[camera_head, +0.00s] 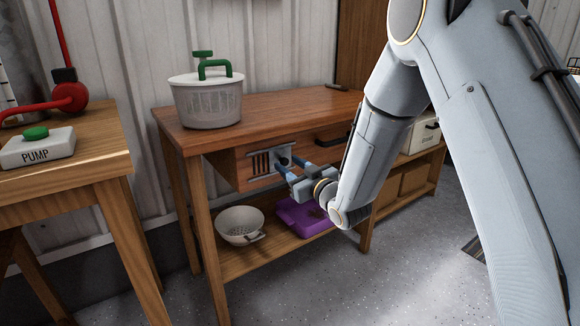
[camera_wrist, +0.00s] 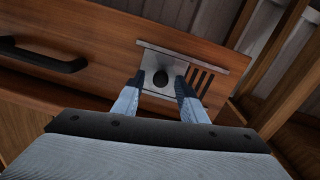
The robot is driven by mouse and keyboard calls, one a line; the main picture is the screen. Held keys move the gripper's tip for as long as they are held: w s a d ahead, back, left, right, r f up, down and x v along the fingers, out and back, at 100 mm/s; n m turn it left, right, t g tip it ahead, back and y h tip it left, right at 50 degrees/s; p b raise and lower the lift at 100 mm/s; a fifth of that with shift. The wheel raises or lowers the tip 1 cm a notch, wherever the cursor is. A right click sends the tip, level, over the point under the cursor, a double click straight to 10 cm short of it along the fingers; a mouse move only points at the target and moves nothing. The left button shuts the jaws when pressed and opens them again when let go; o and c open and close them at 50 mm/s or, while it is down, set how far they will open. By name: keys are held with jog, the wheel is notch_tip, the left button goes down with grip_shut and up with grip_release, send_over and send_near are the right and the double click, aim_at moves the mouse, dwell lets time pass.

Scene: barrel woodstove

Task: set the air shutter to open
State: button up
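The air shutter (camera_head: 262,163) is a small metal plate with dark vertical slots, set in the wooden front of the table. A dark round knob (camera_head: 284,161) is at its right end. In the wrist view the shutter plate (camera_wrist: 203,75) lies ahead, with the slots to the right of the black knob (camera_wrist: 160,78). My gripper (camera_head: 286,166) is in front of the knob. Its two blue fingers are apart, one on each side of the knob in the wrist view (camera_wrist: 158,90). I cannot tell whether either finger touches it.
A black drawer handle (camera_wrist: 40,58) is beside the shutter. A white spinner bowl with a green handle (camera_head: 207,100) stands on the table top. A colander (camera_head: 240,226) and a purple case (camera_head: 305,216) lie on the lower shelf. A side table (camera_head: 100,130) holds a pump button (camera_head: 36,148).

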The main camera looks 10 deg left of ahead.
jog(key=p+v, duration=0.1)
jog(key=v, duration=0.6)
jog(key=shift+s+d, duration=0.25)
jog(key=shift+a, duration=0.1)
jog(key=s+d+f+m+g+h, duration=0.15)
jog(key=s+g+h, duration=0.3)
jog(key=s, duration=0.75)
jog(key=s+d+f+m+g+h, duration=0.1)
jog(key=s+d+g+h, duration=0.3)
jog(key=s, duration=0.9)
jog(key=s+d+f+m+g+h, duration=0.1)
jog(key=s+g+h, duration=0.3)
jog(key=s, duration=0.8)
jog(key=d+r+m+p, duration=0.3)
jog(key=d+r+p, duration=0.6)
jog(key=r+p, duration=0.3)
jog(key=s+d+r+m+g+p, duration=0.1)
jog(key=d+r+m+p, duration=0.2)
jog(key=d+r+p, duration=0.7)
notch_tip(320, 180, up, 2)
jog(key=y+p, duration=0.1)
jog(key=p, duration=0.4)
jog(key=shift+s+d+r, duration=0.15)
jog(key=shift+d, duration=0.2)
